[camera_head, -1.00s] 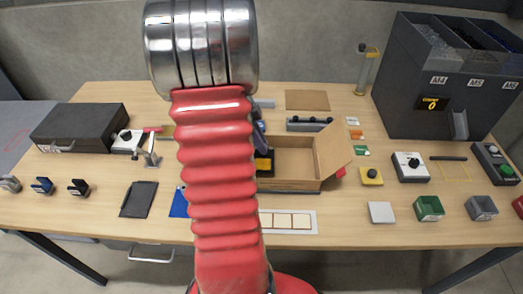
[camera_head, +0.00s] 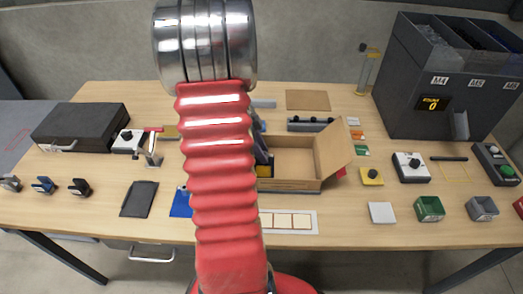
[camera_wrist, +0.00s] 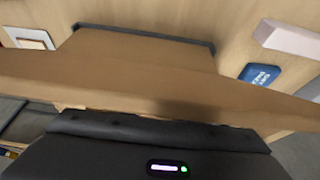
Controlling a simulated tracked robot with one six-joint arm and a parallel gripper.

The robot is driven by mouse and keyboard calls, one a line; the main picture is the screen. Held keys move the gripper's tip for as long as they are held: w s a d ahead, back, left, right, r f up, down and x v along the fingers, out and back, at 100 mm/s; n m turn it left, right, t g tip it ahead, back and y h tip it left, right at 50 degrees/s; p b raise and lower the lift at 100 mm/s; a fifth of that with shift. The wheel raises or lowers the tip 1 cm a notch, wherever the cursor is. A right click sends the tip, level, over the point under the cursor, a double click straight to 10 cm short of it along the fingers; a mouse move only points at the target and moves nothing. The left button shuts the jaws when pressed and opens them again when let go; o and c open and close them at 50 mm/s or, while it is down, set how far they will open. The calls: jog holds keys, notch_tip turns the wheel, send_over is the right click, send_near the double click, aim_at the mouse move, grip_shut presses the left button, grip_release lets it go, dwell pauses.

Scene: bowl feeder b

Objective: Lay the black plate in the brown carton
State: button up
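A flat black plate (camera_head: 138,199) lies on the table at the left, apart from the carton. The open brown carton (camera_head: 292,184) stands at the middle of the table, with a flap (camera_head: 334,150) raised on its right side. A yellow and black piece (camera_head: 265,168) shows at the carton's left end; I cannot tell what it is. My gripper (camera_head: 262,152) is at the carton's left end, mostly hidden behind my red arm. In the wrist view, brown board (camera_wrist: 150,85) spans the picture close to the lens. No fingertips show clearly, so opening and grip are unclear.
A blue sheet (camera_head: 180,204) lies partly behind my arm. A white framed strip (camera_head: 288,222) lies in front of the carton. A black case (camera_head: 80,127) stands at left, a tall dark bin unit (camera_head: 410,100) at right.

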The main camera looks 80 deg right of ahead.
jog(key=shift+o, duration=0.7)
jog(key=shift+r, duration=0.1)
jog(key=v, duration=1.2)
dwell(0.4)
